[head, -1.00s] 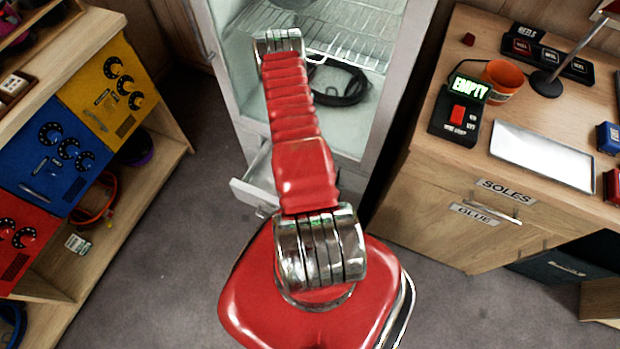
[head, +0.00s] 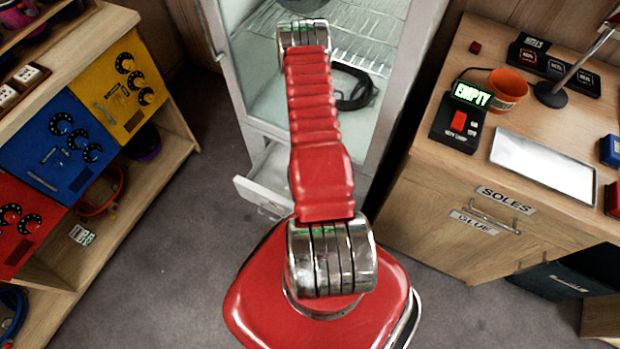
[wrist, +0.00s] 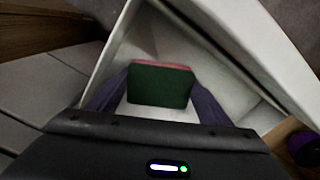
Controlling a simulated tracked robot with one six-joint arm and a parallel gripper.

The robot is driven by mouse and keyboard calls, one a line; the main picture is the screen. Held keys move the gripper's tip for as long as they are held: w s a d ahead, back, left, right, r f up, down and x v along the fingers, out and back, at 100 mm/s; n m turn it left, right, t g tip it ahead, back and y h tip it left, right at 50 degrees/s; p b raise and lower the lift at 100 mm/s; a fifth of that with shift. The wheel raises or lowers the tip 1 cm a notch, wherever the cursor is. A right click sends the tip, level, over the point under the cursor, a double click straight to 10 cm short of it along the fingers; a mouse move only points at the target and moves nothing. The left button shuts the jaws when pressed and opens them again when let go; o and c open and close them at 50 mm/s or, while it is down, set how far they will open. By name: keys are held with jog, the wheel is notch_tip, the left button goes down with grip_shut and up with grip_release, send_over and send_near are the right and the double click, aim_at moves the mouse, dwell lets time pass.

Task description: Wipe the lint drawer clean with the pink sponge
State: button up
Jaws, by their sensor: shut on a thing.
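The pink sponge (wrist: 161,88) shows in the wrist view with a dark green face towards the camera and a pink strip along its top edge. My gripper (wrist: 160,76) is shut on it, one purple finger at each side. The sponge is over the inside of the lint drawer (wrist: 252,50), a pale open box. I cannot tell whether the sponge touches the drawer's floor. In the head view the lint drawer (head: 258,187) stands pulled out under the pale cabinet. My arm hides part of it, and the gripper and sponge are hidden there.
The pale cabinet (head: 240,75) has wire racks and a coiled black cable (head: 357,88) inside. A wooden shelf with blue (head: 57,145), yellow and red panels stands left.

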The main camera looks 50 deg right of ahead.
jog(key=shift+r, duration=2)
jog(key=w+a+r+n, duration=0.3)
jog(key=w+a+r, duration=0.2)
jog(key=w+r, duration=0.6)
jog(key=w+a+r+n, duration=0.3)
jog(key=w+a+r, duration=0.1)
jog(key=w+r, duration=0.7)
jog(key=w+a+r+n, duration=0.2)
jog(key=w+a+r, duration=0.1)
jog(key=a+r, duration=0.7)
jog(key=w+a+r+n, duration=0.3)
jog(key=a+r, duration=0.7)
jog(key=r, duration=0.3)
